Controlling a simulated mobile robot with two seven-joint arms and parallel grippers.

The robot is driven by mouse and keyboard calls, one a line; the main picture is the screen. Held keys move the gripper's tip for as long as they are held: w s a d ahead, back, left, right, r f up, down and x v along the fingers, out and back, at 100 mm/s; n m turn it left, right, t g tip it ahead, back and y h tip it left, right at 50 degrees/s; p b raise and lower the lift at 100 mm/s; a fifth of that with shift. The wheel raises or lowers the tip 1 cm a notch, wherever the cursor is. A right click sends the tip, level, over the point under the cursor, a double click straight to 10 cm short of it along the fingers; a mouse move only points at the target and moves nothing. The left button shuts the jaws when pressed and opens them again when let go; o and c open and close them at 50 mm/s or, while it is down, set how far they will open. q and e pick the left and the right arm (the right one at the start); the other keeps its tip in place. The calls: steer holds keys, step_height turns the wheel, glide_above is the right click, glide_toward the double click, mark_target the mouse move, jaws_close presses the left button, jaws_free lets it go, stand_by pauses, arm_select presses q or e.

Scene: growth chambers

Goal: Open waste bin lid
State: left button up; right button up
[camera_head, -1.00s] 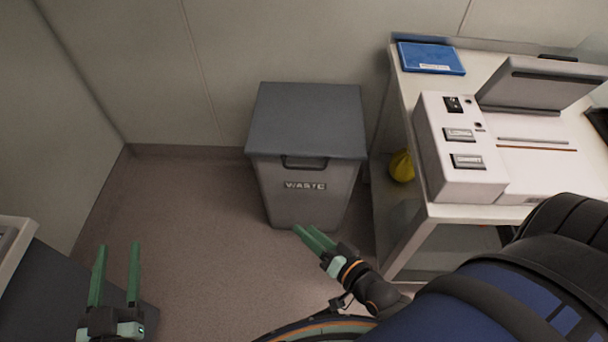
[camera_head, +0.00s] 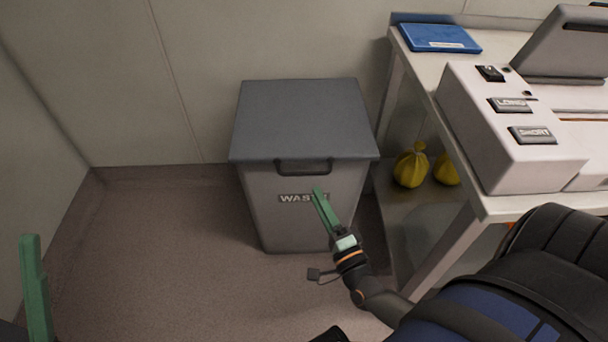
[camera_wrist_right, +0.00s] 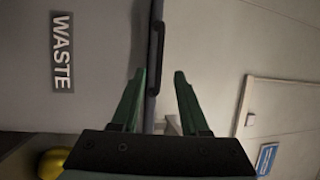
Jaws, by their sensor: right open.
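The grey waste bin (camera_head: 270,222) stands on the floor against the back wall, its dark lid (camera_head: 300,115) shut. A black handle (camera_head: 303,168) sits at the lid's front edge, above the WASTE label (camera_head: 294,198). My right gripper (camera_head: 319,196) is in front of the bin, below the handle, and hides part of the label. In the right wrist view, my right gripper (camera_wrist_right: 160,73) is open and empty, with the lid edge and handle (camera_wrist_right: 160,45) appearing between and beyond its fingers. One finger of my left gripper (camera_head: 35,285) shows at the left edge; its other finger is not visible.
A white table (camera_head: 485,205) stands right of the bin, bearing a device (camera_head: 510,145) with LONG and SHORT buttons and a blue case (camera_head: 438,38). Yellow bags (camera_head: 411,168) lie on its lower shelf. The floor (camera_head: 150,240) left of the bin is clear.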

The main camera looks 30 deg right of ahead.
mark_target(305, 172)
steer(key=b+x, duration=0.1)
steer(key=x, duration=0.7)
steer(key=shift+w, duration=0.15)
jaws_close()
stand_by(1.1)
